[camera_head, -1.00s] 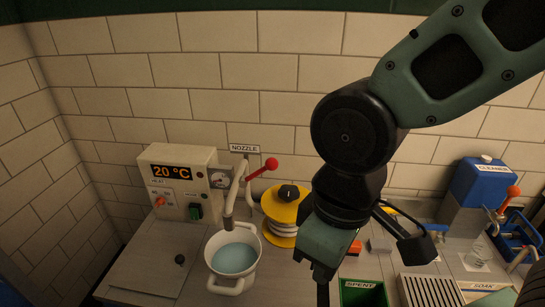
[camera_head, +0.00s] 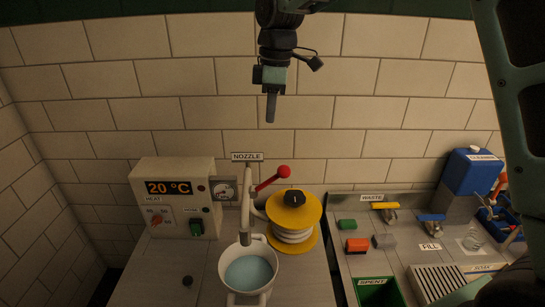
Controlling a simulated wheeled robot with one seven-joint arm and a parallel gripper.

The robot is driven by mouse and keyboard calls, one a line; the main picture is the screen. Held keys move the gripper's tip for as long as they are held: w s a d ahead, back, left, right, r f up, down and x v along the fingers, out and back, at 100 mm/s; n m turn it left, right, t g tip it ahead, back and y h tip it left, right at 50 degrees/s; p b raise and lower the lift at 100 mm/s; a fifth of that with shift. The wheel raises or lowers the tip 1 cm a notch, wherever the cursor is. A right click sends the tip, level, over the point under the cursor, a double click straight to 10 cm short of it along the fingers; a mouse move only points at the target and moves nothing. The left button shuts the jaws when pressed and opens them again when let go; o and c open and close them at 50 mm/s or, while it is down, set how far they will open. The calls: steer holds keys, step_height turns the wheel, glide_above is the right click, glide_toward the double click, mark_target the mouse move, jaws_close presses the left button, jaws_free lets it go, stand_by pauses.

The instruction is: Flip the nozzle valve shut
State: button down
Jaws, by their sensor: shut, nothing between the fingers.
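The nozzle valve has a red lever with a round knob (camera_head: 284,172), slanting up to the right from the pale pipe under the NOZZLE label (camera_head: 247,157). The nozzle spout (camera_head: 245,215) hangs down over a white two-handled pot (camera_head: 228,271) that holds pale blue liquid. My gripper (camera_head: 271,117) is shut and empty, pointing down. In the picture it is above the red knob and a little to its left, apart from it. Its distance from the wall is hard to tell.
A control box (camera_head: 174,180) reading 20 °C stands left. To the right are a green SPENT bin (camera_head: 378,292), small coloured blocks, WASTE and FILL taps and a blue CLEANER container (camera_head: 471,170).

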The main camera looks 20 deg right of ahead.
stand_by(0.3)
steer(key=p, duration=0.3)
glide_above(277, 170)
steer(key=a, duration=0.2)
step_height(277, 170, down, 9)
steer(key=f, duration=0.1)
steer(key=d+f, duration=0.1)
steer(key=d+f+p, duration=0.1)
steer(key=shift+f, duration=0.35)
steer(key=shift+d+f, duration=0.1)
steer(key=shift+f, duration=0.05)
steer(key=shift+d+f, duration=0.1)
steer(key=shift+f, duration=0.05)
